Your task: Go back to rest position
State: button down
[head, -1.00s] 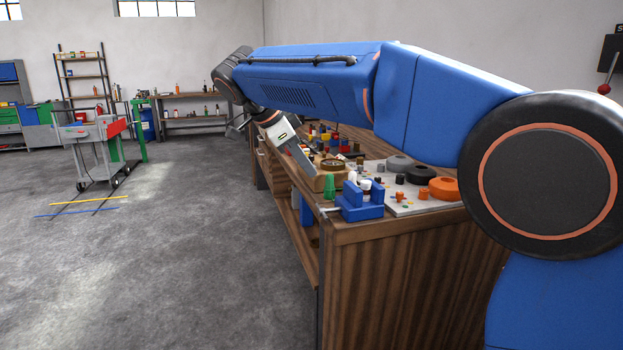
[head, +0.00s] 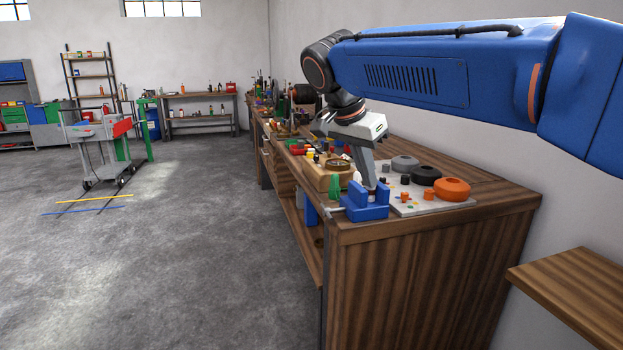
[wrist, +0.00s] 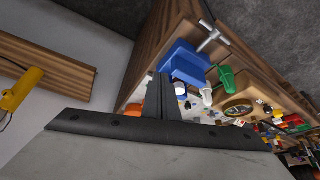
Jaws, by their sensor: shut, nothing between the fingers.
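My gripper (head: 371,186) is at the end of my blue arm, pointing down over the near end of the wooden workbench (head: 420,250). Its fingers are shut with nothing seen between them. In the head view the fingertips are just above or behind the blue vise (head: 362,211); I cannot tell the exact gap. In the wrist view the dark fingers (wrist: 161,98) show in front of the bench top, with the blue vise (wrist: 186,62) beside them.
A pale board (head: 408,209) with orange, black and grey round parts lies right of the vise. A green piece (head: 334,187) and a wooden tray (head: 320,178) stand left. A wooden shelf (head: 575,290) juts out at the lower right. The floor left of the bench is open.

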jog(key=s+d+f+n+y, duration=0.1)
jog(key=s+d+f+n, duration=0.2)
jog(key=s+d+f, duration=0.2)
jog(key=s+d+f+n+t+y, duration=0.1)
jog(key=s+d+f+n, duration=0.2)
jog(key=s+f, duration=0.9)
jog(key=s+d+f+n+y, duration=0.2)
jog(key=s+d+f+n, duration=0.2)
jog(key=s+d+f, duration=0.4)
jog(key=shift+s+d+f+t, duration=0.25)
jog(key=shift+s+d, duration=0.2)
jog(key=shift+s, duration=0.3)
